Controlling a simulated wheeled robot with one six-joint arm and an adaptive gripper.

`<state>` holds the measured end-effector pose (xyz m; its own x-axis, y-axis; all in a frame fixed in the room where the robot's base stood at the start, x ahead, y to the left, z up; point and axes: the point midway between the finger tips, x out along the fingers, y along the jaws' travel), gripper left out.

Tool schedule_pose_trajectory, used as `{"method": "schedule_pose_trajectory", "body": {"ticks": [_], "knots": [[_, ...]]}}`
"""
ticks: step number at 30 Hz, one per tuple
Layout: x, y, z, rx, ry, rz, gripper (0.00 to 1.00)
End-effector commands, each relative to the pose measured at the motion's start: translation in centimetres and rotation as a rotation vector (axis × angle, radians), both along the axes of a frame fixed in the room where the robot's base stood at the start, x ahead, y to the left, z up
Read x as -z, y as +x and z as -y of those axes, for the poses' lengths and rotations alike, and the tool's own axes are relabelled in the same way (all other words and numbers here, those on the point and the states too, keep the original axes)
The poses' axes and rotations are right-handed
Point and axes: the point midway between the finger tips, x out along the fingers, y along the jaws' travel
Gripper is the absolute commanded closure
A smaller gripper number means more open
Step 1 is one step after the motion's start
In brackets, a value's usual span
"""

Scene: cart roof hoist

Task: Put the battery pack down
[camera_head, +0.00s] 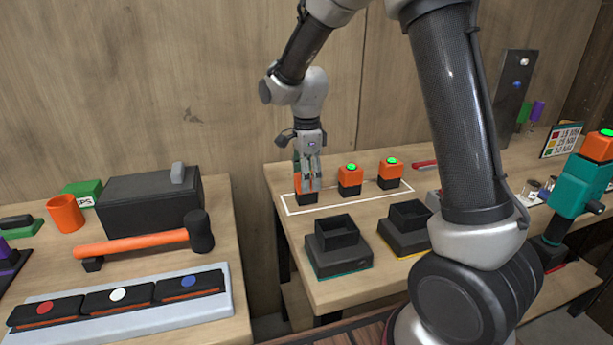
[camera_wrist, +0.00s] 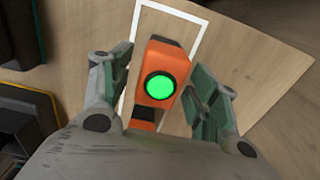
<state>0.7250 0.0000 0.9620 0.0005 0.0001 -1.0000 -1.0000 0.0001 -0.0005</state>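An orange and black battery pack with a green round top (camera_wrist: 160,87) stands upright on the right-hand table inside the white outline, at its left end. In the head view this pack (camera_head: 306,197) is partly hidden by my gripper (camera_head: 311,172), which points down over it. In the wrist view my gripper (camera_wrist: 160,90) is open, with one finger on each side of the pack and bare wood showing between pack and fingers. Two like packs, a middle one (camera_head: 350,181) and a right one (camera_head: 390,174), stand in the same white outline (camera_head: 328,206).
Two black chargers or sockets, left (camera_head: 338,247) and right (camera_head: 407,230), stand in front of the outline. A teal tool (camera_head: 580,185) with an orange pack is at the right. The left table holds a hammer (camera_head: 140,243), an orange cup (camera_head: 66,214) and a grey tray (camera_head: 223,305).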

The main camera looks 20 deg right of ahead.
Motion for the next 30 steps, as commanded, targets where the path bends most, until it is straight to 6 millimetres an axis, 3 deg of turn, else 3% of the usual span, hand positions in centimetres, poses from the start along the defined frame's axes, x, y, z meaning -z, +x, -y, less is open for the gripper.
{"method": "schedule_pose_trajectory", "body": {"ticks": [8,21,30], "knots": [[-0.8,0.0,0.0,0.0,0.0,0.001,0.4],[-9.9,0.1,0.0,0.0,0.001,0.004,0.4],[-12.3,0.0,0.0,0.0,0.0,0.0,0.4]]}}
